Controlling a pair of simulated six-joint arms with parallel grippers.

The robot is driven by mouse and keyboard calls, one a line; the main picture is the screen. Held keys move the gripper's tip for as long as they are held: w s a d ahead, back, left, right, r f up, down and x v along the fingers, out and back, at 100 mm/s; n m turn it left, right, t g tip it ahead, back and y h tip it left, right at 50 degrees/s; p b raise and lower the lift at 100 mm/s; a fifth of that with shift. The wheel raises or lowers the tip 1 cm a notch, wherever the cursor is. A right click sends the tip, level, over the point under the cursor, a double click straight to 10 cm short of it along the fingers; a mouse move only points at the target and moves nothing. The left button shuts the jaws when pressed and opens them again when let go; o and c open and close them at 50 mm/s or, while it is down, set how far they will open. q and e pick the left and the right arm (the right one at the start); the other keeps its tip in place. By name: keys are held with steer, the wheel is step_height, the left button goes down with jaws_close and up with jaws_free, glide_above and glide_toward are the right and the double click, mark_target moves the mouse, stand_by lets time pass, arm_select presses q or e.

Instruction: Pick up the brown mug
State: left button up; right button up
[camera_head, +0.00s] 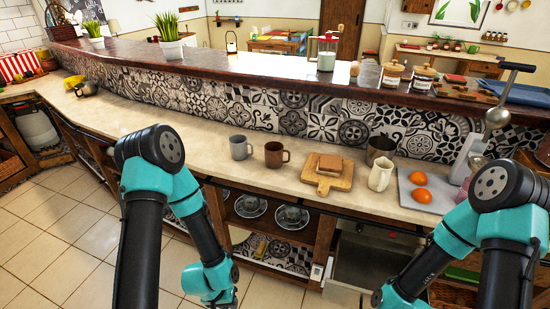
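The brown mug (273,156) stands upright on the beige counter (215,128), with its handle to the right. My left gripper (229,298) is low at the bottom edge of the view, in front of and well below the counter, apart from the mug. Its fingers are cut off or too unclear to tell if they are open. My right arm reaches down to the bottom edge at the right, and its gripper is out of the picture.
A grey mug (240,148) stands just left of the brown one. To the right are a wooden board (316,180) with a block on it, a cream jug (380,174), a metal pot (380,148) and two oranges (421,196). A raised tiled ledge runs behind.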

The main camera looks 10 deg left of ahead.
arm_select(q)
steer(key=shift+o, duration=0.2)
steer(key=o, duration=1.4)
